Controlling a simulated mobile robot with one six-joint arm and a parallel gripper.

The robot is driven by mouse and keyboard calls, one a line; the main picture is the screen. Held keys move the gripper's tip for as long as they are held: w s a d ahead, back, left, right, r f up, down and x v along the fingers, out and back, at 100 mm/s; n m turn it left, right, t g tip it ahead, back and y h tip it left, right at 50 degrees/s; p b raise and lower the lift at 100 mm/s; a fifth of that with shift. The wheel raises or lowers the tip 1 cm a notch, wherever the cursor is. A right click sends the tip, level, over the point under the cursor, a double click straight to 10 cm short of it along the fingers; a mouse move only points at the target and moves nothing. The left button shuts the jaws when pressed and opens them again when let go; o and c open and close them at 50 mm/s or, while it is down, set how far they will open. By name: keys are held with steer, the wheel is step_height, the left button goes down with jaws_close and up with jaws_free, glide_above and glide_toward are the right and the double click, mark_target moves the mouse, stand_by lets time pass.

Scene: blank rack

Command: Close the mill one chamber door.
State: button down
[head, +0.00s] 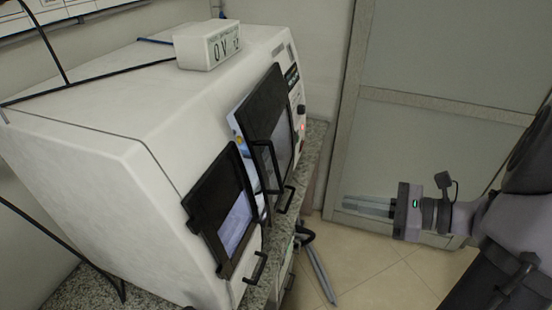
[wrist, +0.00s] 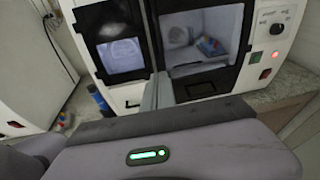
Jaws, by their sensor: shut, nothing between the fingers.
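The white mill (head: 95,165) stands on the counter at left. It has two dark-framed doors. The nearer door (head: 211,192) lies close to the front face. The farther door (head: 262,105) stands out at an angle, with a bright gap along its left edge. Dark bar handles (head: 257,268) show low on the front. In the wrist view the left window (wrist: 120,55) is dark-framed, and the right chamber opening (wrist: 200,45) shows colored items inside. My gripper (head: 368,206) is shut and empty, pointing left, clear of the mill. Its fingers (wrist: 157,92) overlap the mill's lower front in the wrist view.
A white box (head: 205,46) and black cables lie on top of the mill. The knob (wrist: 277,29) and red light are right of the chamber. A blue bottle (wrist: 98,98) stands at left. Open floor (head: 375,285) lies between the counter and my arm.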

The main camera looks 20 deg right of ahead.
steer(key=b+x, duration=0.4)
steer(key=x, duration=1)
steer(key=shift+w+d+r+m, duration=0.15)
steer(key=shift+w+r+m, duration=0.05)
steer(key=shift+m, duration=0.2)
